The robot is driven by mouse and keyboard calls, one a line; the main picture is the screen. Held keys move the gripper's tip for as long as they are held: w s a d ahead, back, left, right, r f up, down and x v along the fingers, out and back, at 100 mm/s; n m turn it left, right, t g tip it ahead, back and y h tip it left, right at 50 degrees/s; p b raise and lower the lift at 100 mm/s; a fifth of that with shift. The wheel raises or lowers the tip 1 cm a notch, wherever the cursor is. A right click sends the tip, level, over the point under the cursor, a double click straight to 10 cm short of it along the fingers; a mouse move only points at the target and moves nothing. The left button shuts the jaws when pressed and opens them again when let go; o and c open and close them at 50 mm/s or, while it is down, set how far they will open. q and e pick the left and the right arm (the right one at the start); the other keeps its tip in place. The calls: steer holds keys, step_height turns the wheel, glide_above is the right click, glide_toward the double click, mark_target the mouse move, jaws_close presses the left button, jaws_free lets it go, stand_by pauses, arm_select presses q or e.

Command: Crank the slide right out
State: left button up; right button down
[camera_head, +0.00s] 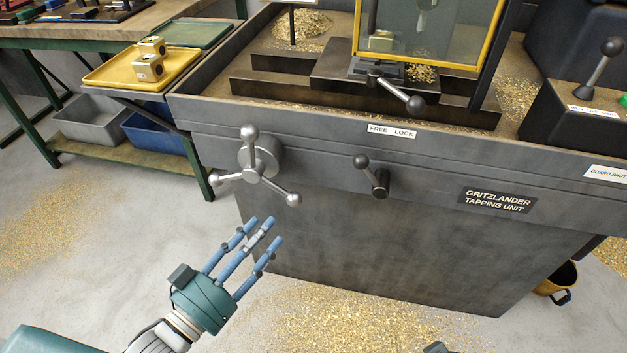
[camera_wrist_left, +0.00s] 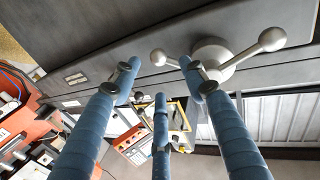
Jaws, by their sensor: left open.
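The slide crank (camera_head: 254,168) is a grey hub with three ball-ended spokes on the front of the tapping unit. My left gripper (camera_head: 250,238) has three blue fingers, spread open and empty, below the crank and apart from it. In the left wrist view the crank's hub (camera_wrist_left: 212,58) shows beyond the fingers (camera_wrist_left: 162,95). A slide block (camera_head: 362,70) sits under the yellow-framed guard, with a ball-ended lever (camera_head: 398,95) in front of it.
A smaller ball-ended lever (camera_head: 375,178) is on the front panel, right of the crank, below a FREE LOCK label (camera_head: 391,131). A brass-coloured bucket (camera_head: 557,285) is at lower right. Swarf lies on the floor.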

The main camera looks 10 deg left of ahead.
mark_target(289, 203)
arm_select(q)
steer(key=b+x, duration=0.1)
steer(key=x, duration=0.9)
steer(key=shift+w+d+r, duration=0.15)
steer(key=shift+d+r, duration=0.05)
steer(key=shift+d, duration=0.05)
steer(key=shift+g, duration=0.3)
arm_select(e)
steer(key=v, duration=0.4)
steer(key=shift+s+d+r, duration=0.15)
steer(key=shift+s+d, duration=0.1)
steer(key=shift+d, duration=0.1)
arm_select(q)
jaws_close()
